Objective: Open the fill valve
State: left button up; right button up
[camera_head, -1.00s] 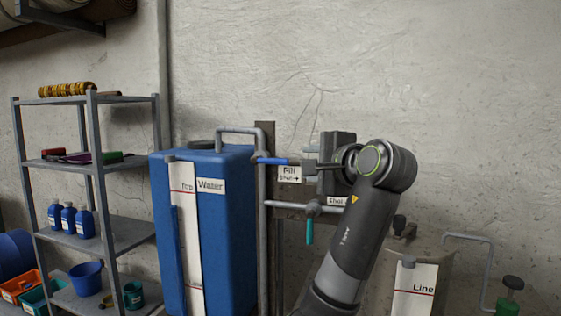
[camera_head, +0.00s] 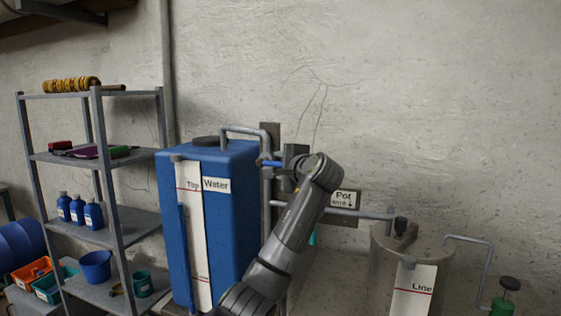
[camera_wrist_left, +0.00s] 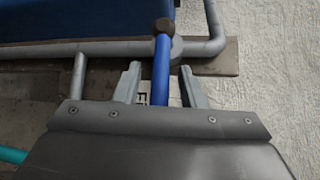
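The fill valve's blue handle (camera_head: 271,163) sticks out from the grey pipe beside the blue water tank (camera_head: 230,210). In the left wrist view the blue handle (camera_wrist_left: 161,75) runs between the two fingers of my left gripper (camera_wrist_left: 160,86), with a gap on each side. That gripper is open, its fingers straddling the handle. In the head view my left gripper (camera_head: 291,163) is at the handle's right end, and my arm hides the Fill label. My right gripper is not in view.
A teal handle (camera_head: 312,238) hangs below the lower pipe, mostly hidden by my arm. A pot (camera_head: 382,262) with a line gauge stands at right under a Pot sign (camera_head: 344,199). A grey shelf (camera_head: 127,228) with bottles and tubs is at left.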

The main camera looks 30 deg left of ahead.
pick_arm(q)
grip_shut()
dwell(0.3)
